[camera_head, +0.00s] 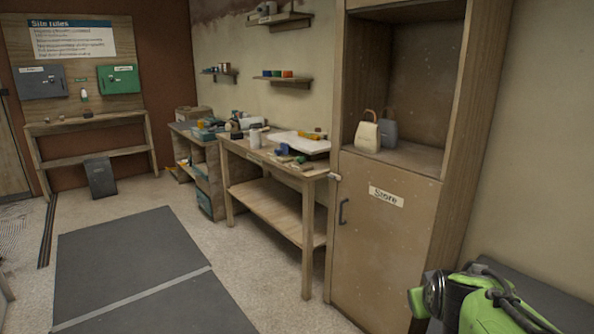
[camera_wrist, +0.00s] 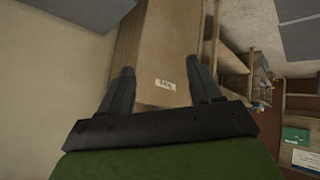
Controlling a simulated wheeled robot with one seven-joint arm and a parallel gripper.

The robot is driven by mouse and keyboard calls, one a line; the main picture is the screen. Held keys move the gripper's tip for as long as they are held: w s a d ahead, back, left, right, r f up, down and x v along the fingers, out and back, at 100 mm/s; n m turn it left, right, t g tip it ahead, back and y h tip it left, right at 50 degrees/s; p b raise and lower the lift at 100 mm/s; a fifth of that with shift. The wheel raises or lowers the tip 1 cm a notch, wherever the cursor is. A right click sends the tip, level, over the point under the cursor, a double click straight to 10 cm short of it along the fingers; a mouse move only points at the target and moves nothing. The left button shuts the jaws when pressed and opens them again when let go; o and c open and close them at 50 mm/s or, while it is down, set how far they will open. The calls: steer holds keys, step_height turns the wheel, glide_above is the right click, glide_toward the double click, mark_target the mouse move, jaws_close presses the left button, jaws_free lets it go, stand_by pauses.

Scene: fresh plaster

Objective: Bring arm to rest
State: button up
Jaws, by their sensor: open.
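My green and black arm (camera_head: 480,302) shows at the bottom right of the head view, folded low in front of the wall and the right side of the store cabinet. My gripper (camera_wrist: 165,80) shows in the wrist view with its two dark fingers spread apart. Nothing is between the fingers. Beyond them is the wooden store cabinet (camera_wrist: 165,40) with its white label, well apart from the fingertips. The fingertips do not show in the head view.
The store cabinet (camera_head: 380,245) has a shut door and two bags, one beige (camera_head: 367,131) and one grey (camera_head: 389,130), in its open upper niche. A workbench (camera_head: 265,160) with tools stands left of it. Dark mats (camera_head: 130,250) lie on the open floor.

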steer(key=s+a+g+y, duration=0.1)
steer(key=s+a, duration=0.3)
steer(key=s, duration=0.4)
steer(key=s+a+g+y, duration=0.1)
steer(key=s+a, duration=0.4)
steer(key=s, duration=0.3)
steer(key=s+a+y, duration=0.2)
steer(key=s+a, duration=0.2)
steer(key=s, duration=0.4)
step_height(320, 180, up, 17)
steer(key=p, duration=1.8)
steer(key=shift+d+g, duration=0.15)
steer(key=shift+g, duration=0.15)
steer(key=shift+w, duration=0.1)
